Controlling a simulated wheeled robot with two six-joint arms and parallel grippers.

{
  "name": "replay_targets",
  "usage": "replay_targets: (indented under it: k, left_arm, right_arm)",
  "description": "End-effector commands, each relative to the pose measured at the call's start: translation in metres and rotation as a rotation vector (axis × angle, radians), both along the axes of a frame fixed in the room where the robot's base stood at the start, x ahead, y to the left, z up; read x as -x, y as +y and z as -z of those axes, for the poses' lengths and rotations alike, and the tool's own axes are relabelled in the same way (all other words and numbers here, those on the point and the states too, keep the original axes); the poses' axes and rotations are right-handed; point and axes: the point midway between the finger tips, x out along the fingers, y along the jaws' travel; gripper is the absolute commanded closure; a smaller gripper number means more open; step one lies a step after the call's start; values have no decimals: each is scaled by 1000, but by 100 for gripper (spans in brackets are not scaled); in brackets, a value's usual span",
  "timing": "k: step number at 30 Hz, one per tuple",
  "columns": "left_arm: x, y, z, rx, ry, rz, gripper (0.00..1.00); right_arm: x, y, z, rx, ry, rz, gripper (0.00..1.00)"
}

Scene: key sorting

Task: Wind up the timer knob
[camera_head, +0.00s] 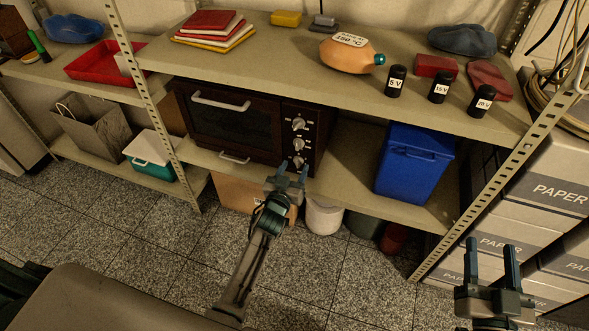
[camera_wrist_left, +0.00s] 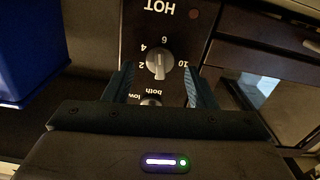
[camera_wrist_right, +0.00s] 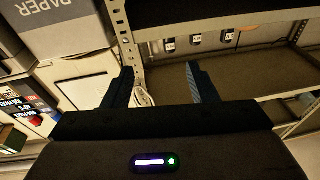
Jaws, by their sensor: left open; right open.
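The dark toaster oven (camera_head: 232,118) stands on the middle shelf, with a column of grey knobs on its right panel. The timer knob (camera_wrist_left: 157,64), with numbers around it, shows upside down in the left wrist view below the HOT label. Another knob (camera_wrist_left: 150,102), marked "both" and "low", is partly hidden by my gripper body. My left gripper (camera_head: 293,167) is open in front of the lower panel. In its wrist view its fingers flank the timer knob, apart from it; contact cannot be told. My right gripper (camera_head: 491,245) is open and empty at the lower right.
A blue bin (camera_head: 414,162) stands right of the oven on the same shelf. A perforated shelf post (camera_head: 500,195) and paper boxes (camera_head: 555,190) are near my right gripper. The upper shelf holds an orange bottle (camera_head: 347,55) and several black labelled canisters.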

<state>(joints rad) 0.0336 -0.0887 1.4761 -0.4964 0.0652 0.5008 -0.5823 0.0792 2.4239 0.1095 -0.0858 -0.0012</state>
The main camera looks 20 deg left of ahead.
Motion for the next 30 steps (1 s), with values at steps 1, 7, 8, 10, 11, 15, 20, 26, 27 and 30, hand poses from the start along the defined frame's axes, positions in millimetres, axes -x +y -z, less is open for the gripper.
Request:
replay_targets:
  k: [1,7,8,10,11,15,20,26,27,30]
  left_arm:
    - [-5,0,0,0,-2,0,49]
    - [-12,0,0,0,0,0,49]
    - [-12,0,0,0,0,0,49]
    - [-12,0,-1,0,0,0,49]
    - [-12,0,-1,0,0,0,49]
    - [-12,0,-1,0,-1,0,55]
    - [-12,0,-1,0,-1,0,86]
    - [-12,0,-1,-2,-1,0,93]
    - [-12,0,-1,-2,-1,0,93]
    - [-12,0,-1,-2,-1,0,93]
  right_arm:
    - [-1,0,-4,2,-28,1,47]
    - [-1,-1,-16,6,-87,4,47]
    - [-1,-1,-16,7,-89,4,47]
    - [-1,-1,-17,7,-91,4,47]
    - [-1,-1,-17,7,-91,4,47]
    - [-1,-1,-17,7,-90,4,47]
    - [-1,-1,-16,6,-89,4,47]
    - [-1,-1,-16,6,-89,4,47]
    - [-1,-1,-16,6,-89,4,47]
    - [-1,-1,-16,6,-89,4,47]
